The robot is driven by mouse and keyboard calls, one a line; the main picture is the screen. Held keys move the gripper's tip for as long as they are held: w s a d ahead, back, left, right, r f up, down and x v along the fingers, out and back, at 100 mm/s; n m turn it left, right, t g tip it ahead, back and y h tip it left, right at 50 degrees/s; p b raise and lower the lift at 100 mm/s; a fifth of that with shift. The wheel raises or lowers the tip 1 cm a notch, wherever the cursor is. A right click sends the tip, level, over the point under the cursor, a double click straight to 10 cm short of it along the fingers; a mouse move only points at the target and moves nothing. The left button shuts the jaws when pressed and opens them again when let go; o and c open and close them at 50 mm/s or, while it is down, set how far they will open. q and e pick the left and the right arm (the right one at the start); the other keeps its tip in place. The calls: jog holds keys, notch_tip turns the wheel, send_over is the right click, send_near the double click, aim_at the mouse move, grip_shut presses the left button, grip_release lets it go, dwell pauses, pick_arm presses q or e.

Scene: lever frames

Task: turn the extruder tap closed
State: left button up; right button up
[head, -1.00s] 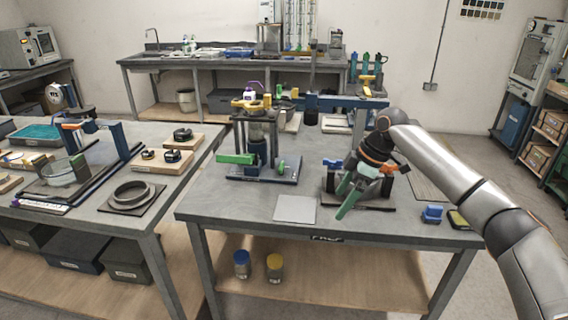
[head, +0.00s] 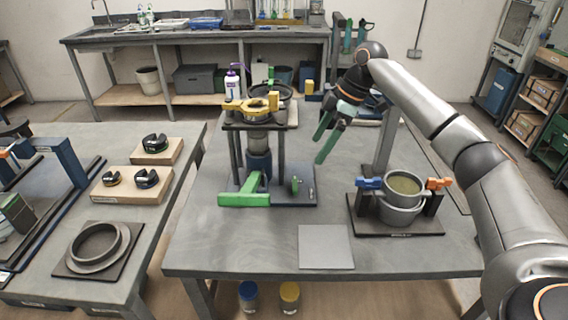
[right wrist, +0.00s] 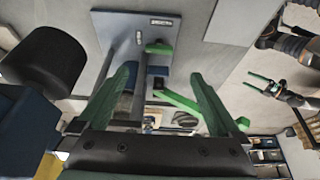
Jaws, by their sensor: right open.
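The extruder (head: 258,140) stands on a dark base plate, with a yellow ring on top and a grey barrel between posts. A large green handle (head: 243,198) sticks out low at its front left, and a smaller green piece (head: 295,186) stands at its right; I cannot tell which is the tap. Both green parts show in the right wrist view, the handle (right wrist: 180,101) lying between my fingers in the picture. My right gripper (head: 319,150) is open and empty, right of the extruder and apart from it. My left gripper (right wrist: 266,86) shows open in the right wrist view.
A grey pot (head: 401,198) with blue and orange clamps stands right on the bench. A flat grey plate (head: 326,247) lies at the front. A white-and-purple bottle (head: 232,84) stands behind the extruder. The left table holds a ring (head: 95,246) and wooden blocks (head: 134,186).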

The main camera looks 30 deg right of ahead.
aim_at(296, 183)
jog(key=x, duration=1.1)
jog(key=shift+w+a+f, duration=0.25)
jog(key=shift+f, duration=0.4)
jog(key=shift+c, duration=0.2)
